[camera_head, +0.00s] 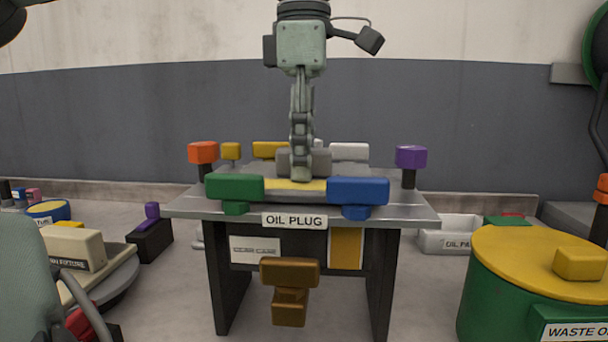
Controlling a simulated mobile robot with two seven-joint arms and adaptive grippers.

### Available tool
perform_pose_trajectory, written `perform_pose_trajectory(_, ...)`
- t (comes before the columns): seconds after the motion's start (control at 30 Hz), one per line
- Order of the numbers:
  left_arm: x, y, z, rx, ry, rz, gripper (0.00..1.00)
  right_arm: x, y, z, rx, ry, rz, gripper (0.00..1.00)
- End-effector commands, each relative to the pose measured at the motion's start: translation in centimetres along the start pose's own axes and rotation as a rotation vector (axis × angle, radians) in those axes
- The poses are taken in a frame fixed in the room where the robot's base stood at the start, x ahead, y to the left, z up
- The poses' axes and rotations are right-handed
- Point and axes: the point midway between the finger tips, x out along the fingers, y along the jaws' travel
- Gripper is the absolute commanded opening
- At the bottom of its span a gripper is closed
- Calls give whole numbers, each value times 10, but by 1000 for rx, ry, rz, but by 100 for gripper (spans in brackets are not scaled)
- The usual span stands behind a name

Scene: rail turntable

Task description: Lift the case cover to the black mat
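A table labelled "OIL PLUG" (182,206) stands in the middle of the head view, with a low grey cover-like piece (220,172) on top. A grey block (322,161) stands up from it like a handle; I take this piece for the case cover. My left gripper (301,176) points straight down at the block, its near finger overlapping the block's front. I see the gripper edge-on, so the far finger is hidden and its grip is unclear. I cannot make out a black mat. My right gripper is not in view.
Green (234,187) and blue (358,190) blocks line the table's front; orange (203,153) and purple (411,157) knobs stand at its sides. A brown handle (290,273) hangs in front. A green waste drum (490,300) with a yellow lid stands right.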

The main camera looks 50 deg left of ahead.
Motion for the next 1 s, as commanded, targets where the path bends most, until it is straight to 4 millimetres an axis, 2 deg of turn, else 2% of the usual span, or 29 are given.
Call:
perform_pose_trajectory(0.03,0,0,0,0,0,0,36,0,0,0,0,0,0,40)
perform_pose_trajectory(0.33,0,0,0,0,0,0,0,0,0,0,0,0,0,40)
perform_pose_trajectory(0.8,-2,0,0,0,-1,2,0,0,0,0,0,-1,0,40)
perform_pose_trajectory(1.0,-14,0,1,0,-1,4,0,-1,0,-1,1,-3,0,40)
